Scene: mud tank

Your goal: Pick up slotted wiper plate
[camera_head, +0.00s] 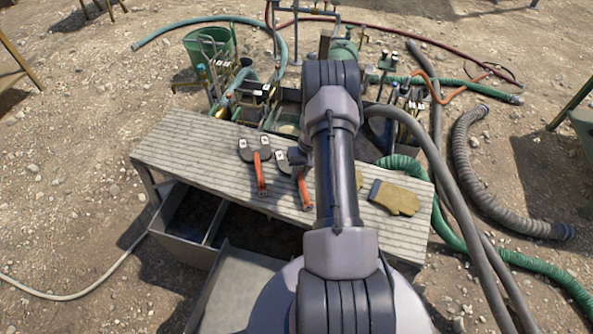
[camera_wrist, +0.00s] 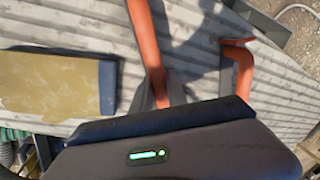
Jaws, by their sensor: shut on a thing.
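Two tools with dark plate heads and orange handles lie on the ribbed bench top (camera_head: 190,145) in the head view. The left one (camera_head: 262,182) shows whole, with pale tags on its head. The right one (camera_head: 305,192) is partly hidden by my arm, and I cannot make out slots in either plate. In the wrist view, my gripper (camera_wrist: 165,122) is low over the bench, shut on the right tool, whose orange handle (camera_wrist: 148,45) runs under its dark edge. The other orange handle (camera_wrist: 243,72) stands apart to the right.
A green bucket (camera_head: 210,46), hoses and upright tools crowd behind the bench.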

